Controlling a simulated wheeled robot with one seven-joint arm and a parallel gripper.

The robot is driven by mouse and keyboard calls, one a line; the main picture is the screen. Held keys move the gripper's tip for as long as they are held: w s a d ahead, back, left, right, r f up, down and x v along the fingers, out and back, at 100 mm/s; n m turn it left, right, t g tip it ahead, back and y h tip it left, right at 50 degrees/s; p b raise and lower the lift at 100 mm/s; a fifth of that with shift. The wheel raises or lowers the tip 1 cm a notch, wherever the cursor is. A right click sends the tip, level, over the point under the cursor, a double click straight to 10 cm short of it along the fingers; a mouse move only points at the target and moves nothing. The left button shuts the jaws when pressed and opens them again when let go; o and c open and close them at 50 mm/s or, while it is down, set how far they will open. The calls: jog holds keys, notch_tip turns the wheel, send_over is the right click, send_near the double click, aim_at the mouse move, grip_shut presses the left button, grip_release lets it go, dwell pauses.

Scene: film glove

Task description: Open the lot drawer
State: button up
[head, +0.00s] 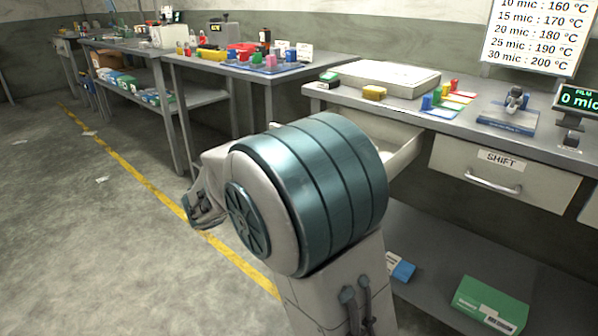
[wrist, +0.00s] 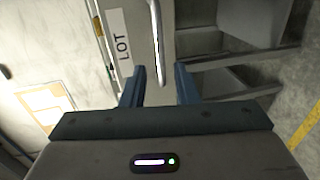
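In the wrist view the lot drawer's front (wrist: 132,22) is close, with a white LOT label turned on its side. Its bright bar handle (wrist: 157,45) runs up the picture. My gripper (wrist: 160,88) is open, with its two blue-grey fingers apart, one to each side of the handle's lower end. No contact between finger and handle is visible. In the head view the lot drawer (head: 405,156) stands pulled out of the bench, its inside and pale side wall showing. My arm hides its front, its handle and the gripper there.
The shut SHIFT drawer (head: 505,178) is to the right. The bench top (head: 455,113) holds a white case (head: 380,76), colored blocks and a small device. A green box (head: 490,305) and a blue-white box (head: 400,267) lie on the lower shelf. Open floor (head: 60,200) is at left.

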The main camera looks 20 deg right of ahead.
jog(key=v, duration=0.6)
jog(key=shift+p, duration=0.45)
jog(key=shift+a, duration=0.1)
